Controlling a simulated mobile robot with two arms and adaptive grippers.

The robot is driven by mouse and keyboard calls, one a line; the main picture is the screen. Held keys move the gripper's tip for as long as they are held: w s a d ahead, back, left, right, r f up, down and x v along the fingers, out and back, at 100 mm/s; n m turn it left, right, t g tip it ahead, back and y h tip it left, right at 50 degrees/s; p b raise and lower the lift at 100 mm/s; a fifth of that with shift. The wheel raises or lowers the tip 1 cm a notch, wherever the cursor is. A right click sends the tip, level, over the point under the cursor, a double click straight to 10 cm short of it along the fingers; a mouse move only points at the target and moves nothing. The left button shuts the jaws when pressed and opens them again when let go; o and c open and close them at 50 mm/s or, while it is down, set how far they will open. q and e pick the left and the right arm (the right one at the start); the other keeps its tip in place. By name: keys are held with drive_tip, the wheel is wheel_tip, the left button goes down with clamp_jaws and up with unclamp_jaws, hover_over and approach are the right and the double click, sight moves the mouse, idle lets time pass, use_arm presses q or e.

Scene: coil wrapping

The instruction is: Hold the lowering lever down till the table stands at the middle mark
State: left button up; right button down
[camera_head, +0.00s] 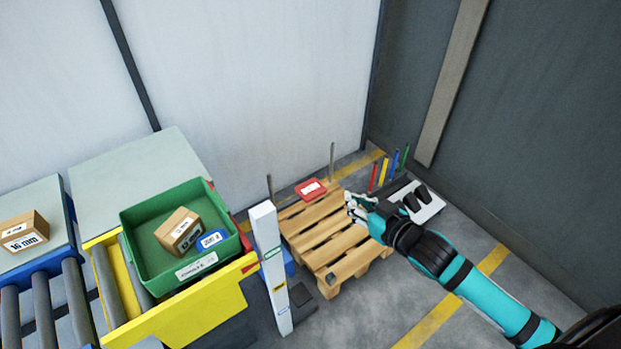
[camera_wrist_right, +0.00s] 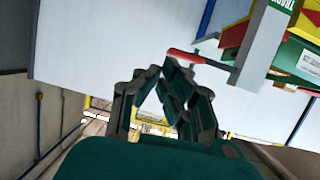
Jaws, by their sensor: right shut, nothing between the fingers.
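A white post (camera_head: 270,268) with green, yellow and blue marks stands between the yellow-sided roller table (camera_head: 180,308) and the pallet. My right gripper (camera_head: 352,204) is over the pallet's right side, apart from the post. In the right wrist view its fingers (camera_wrist_right: 160,70) are closed together and empty. There a red-handled lever (camera_wrist_right: 200,57) shows just beyond the fingertips, beside a grey upright (camera_wrist_right: 262,45). I cannot tell whether they touch. In the head view I cannot pick the lever out, nor read the table's height against a mark. My left gripper is out of view.
A green bin (camera_head: 134,223) on the table holds a cardboard box (camera_head: 179,231). Several coloured rods (camera_head: 384,172) stand behind my gripper. Another box (camera_head: 24,231) is far left. Floor at front right is open.

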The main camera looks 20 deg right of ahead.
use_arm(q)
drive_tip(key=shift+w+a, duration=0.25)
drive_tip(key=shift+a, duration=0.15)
use_arm(e)
drive_tip(key=a+r+y, duration=0.1)
drive_tip(key=a+r, duration=0.2)
drive_tip(key=r, duration=0.3)
drive_tip(key=shift+s+n+y, duration=0.3)
drive_tip(key=shift+s+n, duration=0.1)
drive_tip(key=shift+s, duration=0.05)
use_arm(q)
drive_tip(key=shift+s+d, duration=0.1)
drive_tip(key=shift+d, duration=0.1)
use_arm(e)
drive_tip(key=p, duration=0.2)
hover_over(317, 192)
wheel_tip(317, 192, down, 2)
drive_tip(key=shift+s, duration=0.1)
wheel_tip(317, 192, down, 3)
drive_tip(key=shift+r, duration=0.1)
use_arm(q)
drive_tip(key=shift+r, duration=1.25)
use_arm(e)
drive_tip(key=shift+f, duration=0.8)
